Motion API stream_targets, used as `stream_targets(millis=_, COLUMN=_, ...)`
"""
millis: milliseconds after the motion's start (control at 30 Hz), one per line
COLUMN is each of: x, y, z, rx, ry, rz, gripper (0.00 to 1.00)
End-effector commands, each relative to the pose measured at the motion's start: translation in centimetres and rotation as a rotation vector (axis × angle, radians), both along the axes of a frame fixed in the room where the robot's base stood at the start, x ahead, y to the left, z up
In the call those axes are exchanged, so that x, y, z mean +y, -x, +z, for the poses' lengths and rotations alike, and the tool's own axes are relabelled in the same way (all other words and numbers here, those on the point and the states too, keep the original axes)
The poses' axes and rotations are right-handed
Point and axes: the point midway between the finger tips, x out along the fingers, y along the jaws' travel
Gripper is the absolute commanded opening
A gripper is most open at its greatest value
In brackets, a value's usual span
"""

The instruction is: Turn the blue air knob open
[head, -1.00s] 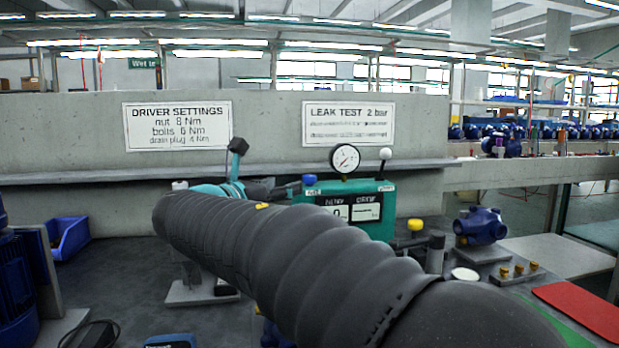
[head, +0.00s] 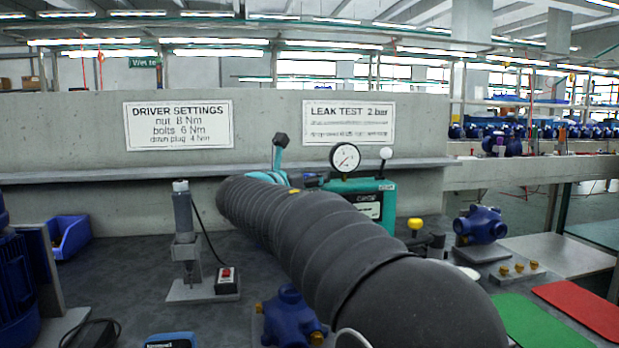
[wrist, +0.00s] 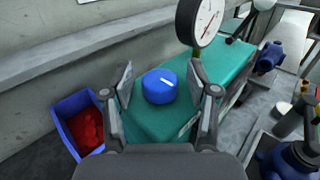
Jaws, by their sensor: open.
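The blue air knob (wrist: 160,86) sits on top of the teal leak test box (wrist: 215,70), with a white line on its top that slants up to the right. In the wrist view my gripper (wrist: 166,82) is open, with one finger on each side of the knob; I cannot tell whether either finger touches it. The round pressure gauge (head: 345,157) stands on the box and also shows at the top of the wrist view (wrist: 201,20).
A blue bin (wrist: 78,125) with red parts lies left of the box. A lever with a white ball (head: 386,153) stands right of the gauge. A concrete wall with a ledge (head: 130,176) runs behind. A small press (head: 184,235) and blue pump housing (head: 290,318) stand on the bench.

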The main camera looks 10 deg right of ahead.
Motion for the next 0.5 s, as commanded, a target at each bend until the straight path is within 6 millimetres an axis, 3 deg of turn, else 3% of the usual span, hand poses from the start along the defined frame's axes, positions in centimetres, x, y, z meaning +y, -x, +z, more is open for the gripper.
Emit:
stream_targets(millis=67, x=0.01, y=0.01, z=-0.01, rx=0.0, ry=0.0, rz=0.0, gripper=0.59)
stream_targets(millis=100, x=0.01, y=0.01, z=-0.01, rx=0.0, ry=0.0, rz=0.0, gripper=0.54)
stream_targets(millis=300, x=0.01, y=0.02, z=-0.02, rx=0.0, ry=0.0, rz=0.0, gripper=0.04)
stream_targets(millis=333, x=0.01, y=0.02, z=-0.02, rx=0.0, ry=0.0, rz=-0.001, gripper=0.0)
stream_targets(millis=500, x=0.0, y=0.03, z=-0.02, rx=0.0, ry=0.0, rz=0.003, gripper=0.0)
